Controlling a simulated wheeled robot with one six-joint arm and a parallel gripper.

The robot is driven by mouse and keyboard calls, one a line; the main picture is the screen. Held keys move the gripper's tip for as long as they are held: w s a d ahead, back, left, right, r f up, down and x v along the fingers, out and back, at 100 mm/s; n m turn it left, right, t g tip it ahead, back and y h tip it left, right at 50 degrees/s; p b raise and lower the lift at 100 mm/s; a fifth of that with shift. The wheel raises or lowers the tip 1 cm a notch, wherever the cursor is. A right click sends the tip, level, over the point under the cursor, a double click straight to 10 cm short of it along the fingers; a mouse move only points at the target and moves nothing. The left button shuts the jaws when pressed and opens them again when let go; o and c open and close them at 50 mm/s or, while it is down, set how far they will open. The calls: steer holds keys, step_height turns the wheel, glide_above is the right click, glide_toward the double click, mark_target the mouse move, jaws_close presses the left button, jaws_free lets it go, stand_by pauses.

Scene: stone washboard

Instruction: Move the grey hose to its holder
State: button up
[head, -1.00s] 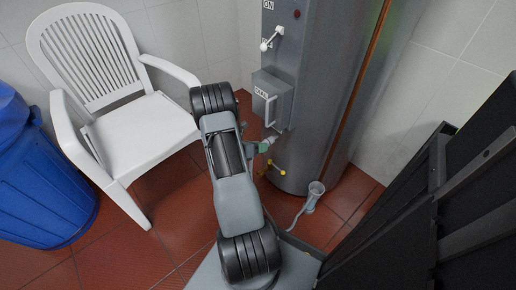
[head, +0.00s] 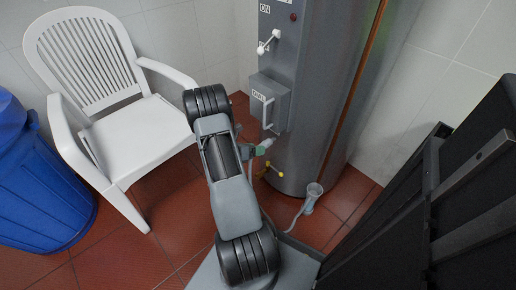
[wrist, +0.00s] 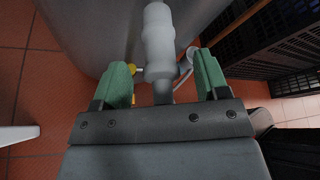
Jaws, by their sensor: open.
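In the wrist view, a pale grey hose end (wrist: 158,45) stands between the two green fingers of my gripper (wrist: 163,72). The fingers are open, with a gap visible on each side of it. In the head view, my gripper (head: 261,149) is close to the grey tank's side, below the dial box, and the hose end (head: 267,143) shows at its fingertips. My arm hides much of the hose. A small grey cup (head: 314,190) with a curved tube stands low by the tank's foot; I cannot tell if it is the holder.
A white chair (head: 135,130) and a blue bin (head: 42,185) stand left. Black crates (wrist: 285,50) are at right. Red floor is bare between chair and tank.

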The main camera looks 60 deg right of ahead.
steer(key=p+v, duration=0.3)
steer(key=v, duration=0.9)
steer(key=a+r+m+t+y+p, duration=0.1)
steer(key=a+r+m+y+p, duration=0.25)
steer(key=r, duration=0.65)
steer(key=a+r+m+t+p, duration=0.1)
steer(key=a+r+m+p, duration=0.2)
steer(key=a+r+p, duration=0.35)
steer(key=a+r+m+t+y+p, duration=0.1)
steer(key=a+r+m+y+p, duration=0.25)
steer(key=r, duration=0.85)
steer(key=s+a+r+m+t+y+p, duration=0.1)
steer(key=a+r+m+t+y+p, duration=0.1)
steer(key=a+r+m+t+p, duration=0.2)
steer(key=s+a+r+m+t+y+p, duration=0.2)
steer(key=a+r+p, duration=0.9)
steer(key=r, duration=0.8)
steer(key=shift+a+m+t+y, duration=0.6)
steer(key=shift+a+m+t, duration=0.3)
steer(key=shift+a+m, duration=0.3)
steer(key=shift+s, duration=0.1)
steer(key=shift+c, duration=0.4)
